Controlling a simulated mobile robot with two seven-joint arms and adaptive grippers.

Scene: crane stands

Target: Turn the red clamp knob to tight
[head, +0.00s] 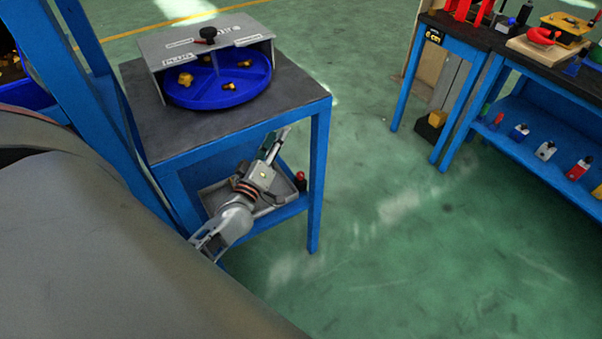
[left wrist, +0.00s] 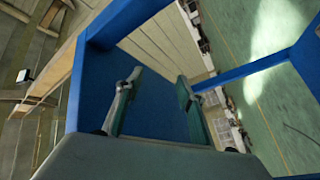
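No red clamp knob can be made out for certain. A small red-topped dark object (head: 300,181) stands at the right end of the lower shelf of the near blue table. A red curved piece (head: 543,36) lies on the far bench at top right. My left gripper (head: 275,143) is below the near tabletop, by its front edge and above the lower shelf, to the left of the red-topped object. In the left wrist view its two fingers (left wrist: 156,88) stand apart with nothing between them. My right gripper is not in view.
The near table (head: 225,116) carries a blue round tray (head: 225,97) with brass pieces, under a grey panel (head: 190,45) with a black knob (head: 208,34). A grey tray (head: 215,197) lies on its lower shelf. Green floor (head: 400,260) is clear to the right.

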